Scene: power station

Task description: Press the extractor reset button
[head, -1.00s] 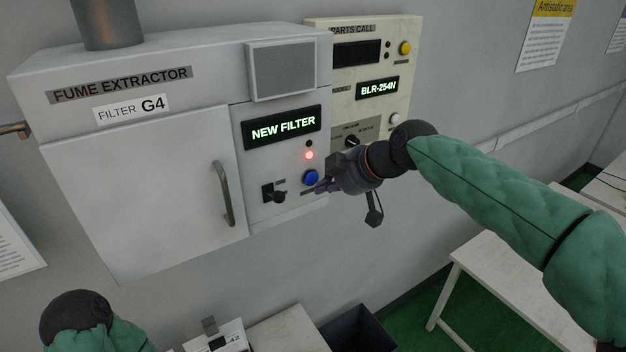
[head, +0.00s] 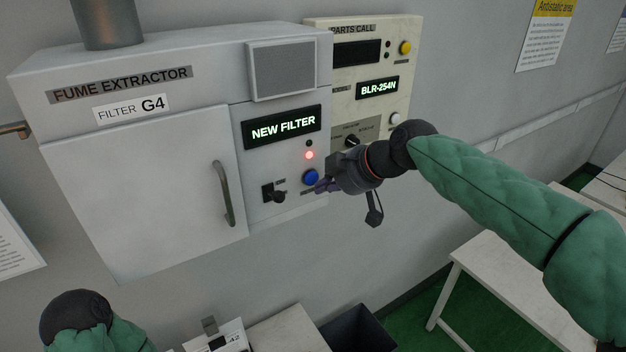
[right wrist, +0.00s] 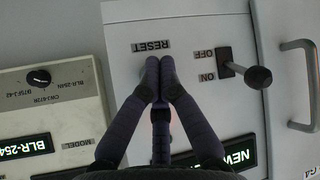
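The fume extractor (head: 130,170) is a grey wall cabinet. Its display (head: 282,127) reads NEW FILTER, and a red lamp (head: 309,155) is lit below it. The blue button (head: 311,177) sits under the lamp. My right gripper (head: 317,187) has its fingertips just below and right of the button in the head view; I cannot tell whether they touch it. In the right wrist view the right gripper (right wrist: 160,68) is shut and empty, its tips close to the RESET label (right wrist: 151,47); its fingers hide the button there. My left gripper is not in view.
A black lever switch (head: 275,194), marked ON and OFF in the right wrist view (right wrist: 245,72), is left of the button. The cabinet door handle (head: 222,194) is further left. The parts call panel (head: 400,60) with knobs is right of the extractor. A white table (head: 510,300) stands lower right.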

